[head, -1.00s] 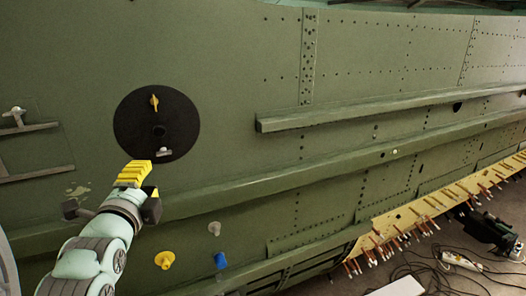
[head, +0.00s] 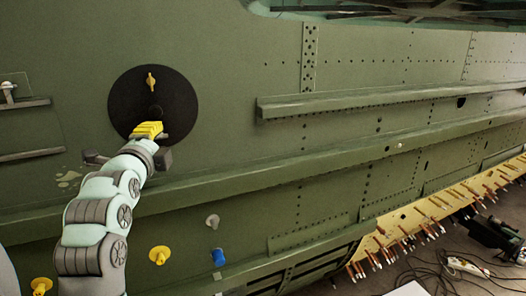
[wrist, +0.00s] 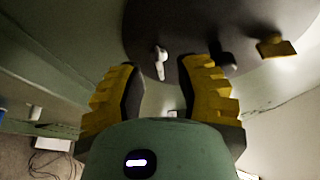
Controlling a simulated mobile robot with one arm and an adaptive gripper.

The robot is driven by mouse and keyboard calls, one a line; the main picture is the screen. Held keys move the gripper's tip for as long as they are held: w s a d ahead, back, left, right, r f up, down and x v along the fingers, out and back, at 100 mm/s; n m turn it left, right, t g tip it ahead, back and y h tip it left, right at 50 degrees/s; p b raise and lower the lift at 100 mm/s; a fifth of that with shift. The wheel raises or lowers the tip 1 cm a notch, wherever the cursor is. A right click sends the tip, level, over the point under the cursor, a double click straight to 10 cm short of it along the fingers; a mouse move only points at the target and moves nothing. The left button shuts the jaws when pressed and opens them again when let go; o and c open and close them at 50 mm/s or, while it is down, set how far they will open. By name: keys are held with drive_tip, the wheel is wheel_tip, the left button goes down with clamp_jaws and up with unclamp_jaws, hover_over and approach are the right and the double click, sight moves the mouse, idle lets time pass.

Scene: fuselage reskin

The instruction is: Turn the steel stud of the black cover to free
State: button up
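The round black cover (head: 184,98) sits on the green fuselage skin at left in the head view. A yellow stud (head: 151,81) is near its top, and it also shows at right in the wrist view (wrist: 275,46). The steel stud (wrist: 160,63) shows light and upright on the cover in the wrist view. My gripper (wrist: 162,78) is open, with its yellow fingers on either side of the line to the steel stud and nothing held. In the head view my gripper (head: 147,130) overlaps the lower part of the cover and hides the steel stud. Contact cannot be told.
A dark knob (wrist: 226,63) stands on the cover beside the right finger. A long green stringer (head: 300,188) runs just below the cover. Yellow (head: 159,255), grey (head: 212,221) and blue (head: 219,257) fittings are lower on the skin. Rails lie at far left.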

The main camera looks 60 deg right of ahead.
drive_tip(key=shift+p+x, duration=0.5)
drive_tip(key=shift+x, duration=0.25)
drive_tip(key=shift+d, duration=0.15)
drive_tip(key=shift+o, duration=0.3)
clamp_jaws()
drive_tip(key=shift+w, duration=0.1)
